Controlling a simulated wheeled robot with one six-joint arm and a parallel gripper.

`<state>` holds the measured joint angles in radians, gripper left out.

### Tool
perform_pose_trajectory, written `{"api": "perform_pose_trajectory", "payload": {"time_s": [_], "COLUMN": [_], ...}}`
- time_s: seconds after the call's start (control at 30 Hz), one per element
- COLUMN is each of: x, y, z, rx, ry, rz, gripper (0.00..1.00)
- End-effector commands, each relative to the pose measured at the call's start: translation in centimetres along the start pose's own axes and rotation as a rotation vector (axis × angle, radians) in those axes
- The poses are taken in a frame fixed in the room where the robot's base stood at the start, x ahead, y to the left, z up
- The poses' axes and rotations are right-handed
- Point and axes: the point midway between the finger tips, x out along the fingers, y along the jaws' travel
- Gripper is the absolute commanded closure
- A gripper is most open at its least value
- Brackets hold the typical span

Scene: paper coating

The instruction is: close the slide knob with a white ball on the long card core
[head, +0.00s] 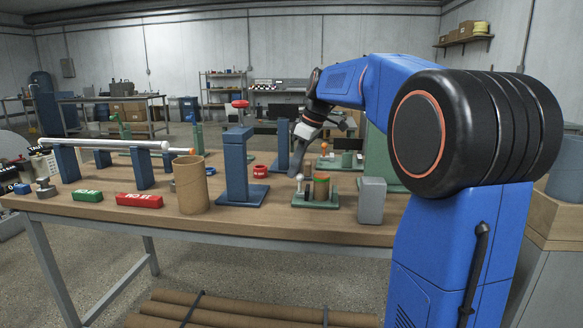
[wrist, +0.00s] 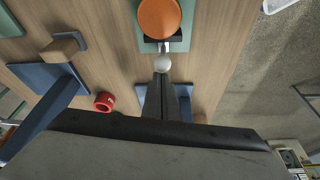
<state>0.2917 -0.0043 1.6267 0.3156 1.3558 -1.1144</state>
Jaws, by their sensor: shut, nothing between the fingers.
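A white ball knob (wrist: 162,63) sits at the edge of a small green stand in the wrist view, beside a round orange-brown core end (wrist: 159,17). My gripper (wrist: 161,78) is shut and empty. Its fingertips are right at the ball in the wrist view; whether they touch it I cannot tell. In the head view my gripper (head: 298,172) reaches down just above the ball.
A grey block (head: 371,200) stands right of the stand and a blue post (head: 237,170) left of it. A red ring (wrist: 104,102) lies nearby. A wide brown tube (head: 191,185) is further left.

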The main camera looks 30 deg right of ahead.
Motion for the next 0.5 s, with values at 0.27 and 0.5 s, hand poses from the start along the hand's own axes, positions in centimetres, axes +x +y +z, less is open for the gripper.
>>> {"api": "perform_pose_trajectory", "payload": {"time_s": [0.27, 0.5], "x": [-0.1, -1.1], "y": [0.1, 0.6], "z": [0.3, 2.7], "rx": [0.001, 0.003], "ry": [0.0, 0.001], "rz": [0.0, 0.002], "gripper": [1.0, 1.0]}}
